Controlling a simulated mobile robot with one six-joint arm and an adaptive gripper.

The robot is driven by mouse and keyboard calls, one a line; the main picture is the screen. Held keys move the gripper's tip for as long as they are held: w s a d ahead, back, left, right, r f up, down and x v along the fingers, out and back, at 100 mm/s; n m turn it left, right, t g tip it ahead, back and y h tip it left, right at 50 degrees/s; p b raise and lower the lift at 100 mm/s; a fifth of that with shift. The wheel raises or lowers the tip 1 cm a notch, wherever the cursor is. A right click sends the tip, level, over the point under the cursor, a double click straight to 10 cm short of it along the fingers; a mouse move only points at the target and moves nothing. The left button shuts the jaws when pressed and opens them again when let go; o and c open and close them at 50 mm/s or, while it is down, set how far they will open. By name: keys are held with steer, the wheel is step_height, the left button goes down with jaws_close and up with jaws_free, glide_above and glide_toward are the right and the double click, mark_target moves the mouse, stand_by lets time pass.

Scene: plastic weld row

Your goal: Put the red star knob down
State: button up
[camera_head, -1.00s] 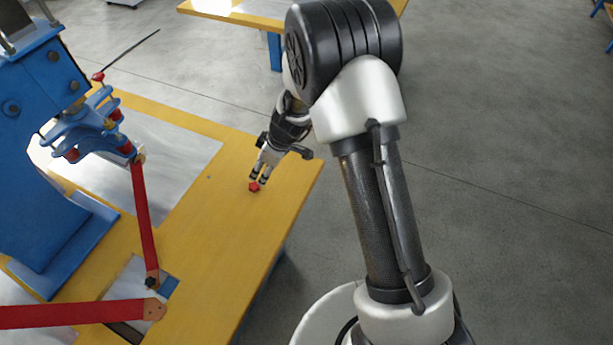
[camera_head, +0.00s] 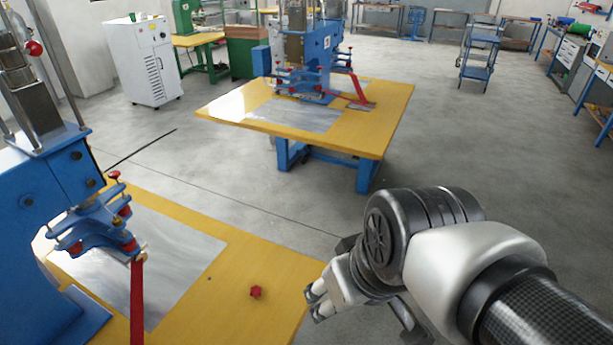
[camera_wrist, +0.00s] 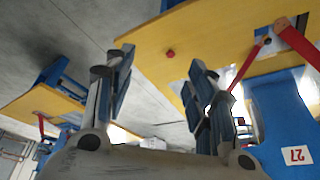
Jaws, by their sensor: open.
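The red star knob (camera_head: 256,292) lies on the yellow tabletop (camera_head: 283,262) of the near table, close to its right edge. It also shows in the wrist view (camera_wrist: 171,53), small and beyond the fingers. My gripper (camera_head: 316,301) is to the right of the knob, at the table's right edge and apart from the knob. In the wrist view my gripper (camera_wrist: 158,85) has its two fingers spread wide with nothing between them.
A blue welding machine (camera_head: 50,210) with a red lever (camera_head: 137,300) stands on the near table's left. A metal sheet (camera_head: 165,262) lies beside it. A second yellow table (camera_head: 375,125) with a similar machine stands behind.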

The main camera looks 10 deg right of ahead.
steer(key=s, duration=0.1)
steer(key=s+d+m, duration=0.1)
steer(key=s+d+m+h, duration=0.1)
steer(key=s, duration=0.1)
steer(key=shift+s+d, duration=0.1)
steer(key=shift+d, duration=0.15)
